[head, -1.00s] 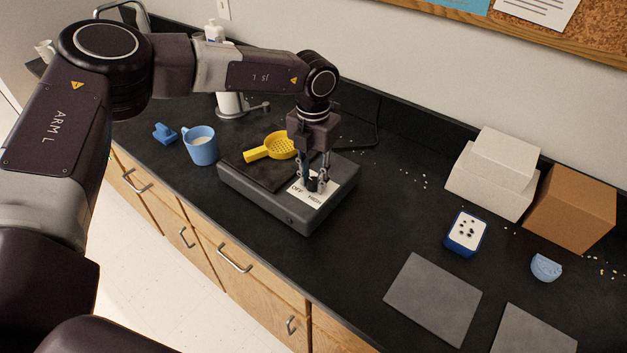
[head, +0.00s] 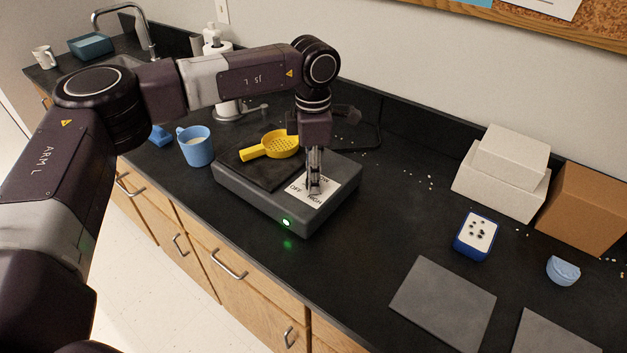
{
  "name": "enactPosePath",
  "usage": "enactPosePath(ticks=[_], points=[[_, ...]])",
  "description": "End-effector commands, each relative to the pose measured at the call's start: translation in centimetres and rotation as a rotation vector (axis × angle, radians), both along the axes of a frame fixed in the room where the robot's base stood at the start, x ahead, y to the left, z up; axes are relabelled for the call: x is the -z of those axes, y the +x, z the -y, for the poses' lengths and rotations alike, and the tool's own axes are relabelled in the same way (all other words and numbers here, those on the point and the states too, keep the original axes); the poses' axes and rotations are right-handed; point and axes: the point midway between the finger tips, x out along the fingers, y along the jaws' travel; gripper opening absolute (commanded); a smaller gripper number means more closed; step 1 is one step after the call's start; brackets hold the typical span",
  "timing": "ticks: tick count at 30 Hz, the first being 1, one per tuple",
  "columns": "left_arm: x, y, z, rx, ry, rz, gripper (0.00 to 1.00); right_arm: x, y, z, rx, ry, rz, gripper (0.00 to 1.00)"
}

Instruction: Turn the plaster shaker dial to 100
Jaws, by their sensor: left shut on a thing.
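The plaster shaker (head: 262,207) is a dark grey box with a black pad on its left part. A white label plate (head: 327,192) on its right part reads OFF, HIGH and a partly hidden word. A small light (head: 286,222) on its front side glows green. My left gripper (head: 314,190) points straight down over the label plate and is shut on the dial, which its fingers mostly hide. I cannot read the dial's setting. My right gripper is not in view.
A yellow sieve (head: 281,145) lies on the shaker's pad. A blue mug (head: 196,147) stands to the left.

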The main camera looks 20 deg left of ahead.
Motion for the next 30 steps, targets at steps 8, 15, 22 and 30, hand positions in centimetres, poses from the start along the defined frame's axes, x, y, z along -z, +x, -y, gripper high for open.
enactPosePath(ticks=[8, 15, 22, 30], points=[[0.1, 0.1, -0.1, 0.244, 0.000, 0.002, 0.00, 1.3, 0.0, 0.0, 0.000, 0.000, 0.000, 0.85], [0.0, 0.1, -0.1, 0.405, 0.001, 0.002, 0.00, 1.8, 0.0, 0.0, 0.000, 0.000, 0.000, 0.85], [-0.1, 0.1, -0.1, 0.495, 0.001, 0.004, 0.00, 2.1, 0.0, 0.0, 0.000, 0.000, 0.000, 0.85], [-0.2, 0.2, -0.1, 0.530, 0.002, 0.004, 0.00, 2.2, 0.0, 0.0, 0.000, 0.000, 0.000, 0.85]])
